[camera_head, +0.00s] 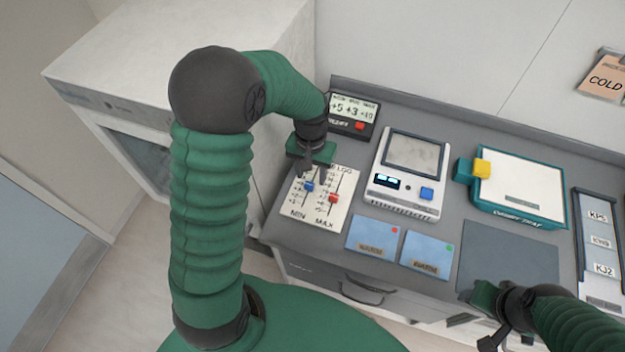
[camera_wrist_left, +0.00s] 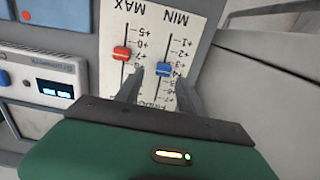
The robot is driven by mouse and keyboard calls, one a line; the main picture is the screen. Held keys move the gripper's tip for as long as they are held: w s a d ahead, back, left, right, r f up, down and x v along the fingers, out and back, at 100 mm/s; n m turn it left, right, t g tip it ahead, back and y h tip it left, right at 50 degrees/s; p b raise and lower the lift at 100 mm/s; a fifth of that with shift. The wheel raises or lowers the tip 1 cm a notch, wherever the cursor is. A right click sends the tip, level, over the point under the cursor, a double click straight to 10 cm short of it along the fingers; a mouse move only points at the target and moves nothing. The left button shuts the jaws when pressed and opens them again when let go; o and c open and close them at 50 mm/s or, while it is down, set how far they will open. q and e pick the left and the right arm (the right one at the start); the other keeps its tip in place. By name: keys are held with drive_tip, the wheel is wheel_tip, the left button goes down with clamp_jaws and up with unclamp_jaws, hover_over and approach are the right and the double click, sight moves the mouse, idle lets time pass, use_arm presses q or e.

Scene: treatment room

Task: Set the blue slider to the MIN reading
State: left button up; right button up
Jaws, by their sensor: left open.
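The blue slider (camera_head: 308,187) sits on the left track of a white panel (camera_head: 345,190), above the printed word MIN. In the left wrist view the blue slider (camera_wrist_left: 163,69) stands near the +3 and +4 marks. My left gripper (camera_head: 307,168) points down over the panel. It is open, with its fingers (camera_wrist_left: 160,90) on either side of the blue slider's track; contact is not clear. A display (camera_head: 352,112) behind reads +5, +3 and +10; its small headings are hard to read. My right gripper (camera_head: 488,325) is at the lower right, its fingers unclear.
The red slider (camera_head: 333,199) is on the neighbouring track above MAX, close to the left gripper. A white device (camera_head: 408,205), blue cards (camera_head: 372,237) and a teal-edged tray (camera_head: 560,222) lie to the right. A white cabinet (camera_head: 130,60) stands at left.

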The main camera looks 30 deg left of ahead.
sight(309, 184)
use_arm(q)
drive_tip(key=f, duration=0.2)
drive_tip(key=a+f, duration=0.1)
drive_tip(key=f, duration=0.1)
drive_tip(key=shift+s+a, duration=0.1)
drive_tip(key=shift+s, duration=0.2)
drive_tip(key=shift+w+d, duration=0.1)
drive_tip(key=shift+d, duration=0.4)
drive_tip(key=shift+c, duration=0.8)
drive_tip(key=shift+r, duration=0.1)
drive_tip(key=c, duration=0.5)
drive_tip(key=shift+a, duration=0.3)
clamp_jaws()
drive_tip(key=shift+d, duration=0.15)
